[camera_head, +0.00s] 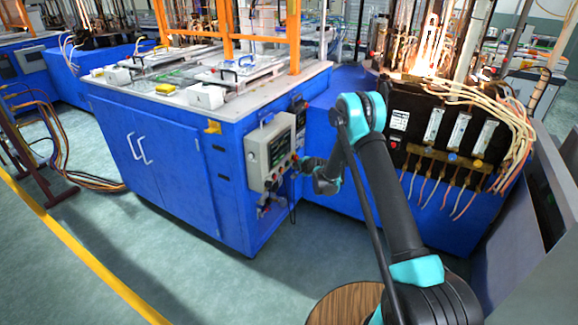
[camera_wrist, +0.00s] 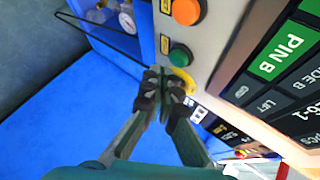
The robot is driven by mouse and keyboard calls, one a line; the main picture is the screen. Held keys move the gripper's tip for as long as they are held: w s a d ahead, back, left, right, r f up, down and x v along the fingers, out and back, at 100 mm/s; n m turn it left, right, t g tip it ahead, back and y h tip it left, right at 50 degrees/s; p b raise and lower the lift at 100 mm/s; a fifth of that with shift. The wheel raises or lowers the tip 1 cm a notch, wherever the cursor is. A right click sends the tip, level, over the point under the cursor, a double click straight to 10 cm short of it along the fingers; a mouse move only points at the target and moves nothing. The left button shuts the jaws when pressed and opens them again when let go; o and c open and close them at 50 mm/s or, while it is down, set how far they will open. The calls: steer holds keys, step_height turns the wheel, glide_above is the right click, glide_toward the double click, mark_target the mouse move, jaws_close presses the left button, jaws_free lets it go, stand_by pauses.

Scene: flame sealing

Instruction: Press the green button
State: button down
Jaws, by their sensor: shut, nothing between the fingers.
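In the wrist view the green button (camera_wrist: 180,57) is a round cap on the grey control box, with a yellow piece along its lower edge. My gripper (camera_wrist: 165,80) is shut and empty, its dark fingertips together just below and left of the green button. I cannot tell whether they touch it. In the head view my gripper (camera_head: 304,165) is at the right side of the grey control box (camera_head: 262,178) on the blue cabinet. The green button is too small to make out clearly there.
An orange button (camera_wrist: 186,11) sits above the green one. A display panel (camera_wrist: 290,60) fills the right of the wrist view. Valves and a gauge (camera_wrist: 98,16) are at upper left. Flames (camera_head: 430,55) burn on the machine at right. Floor is clear in front of the cabinet (camera_head: 155,165).

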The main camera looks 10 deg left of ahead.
steer(key=shift+a, duration=0.15)
steer(key=shift+w+a, duration=0.15)
steer(key=shift+a, duration=0.1)
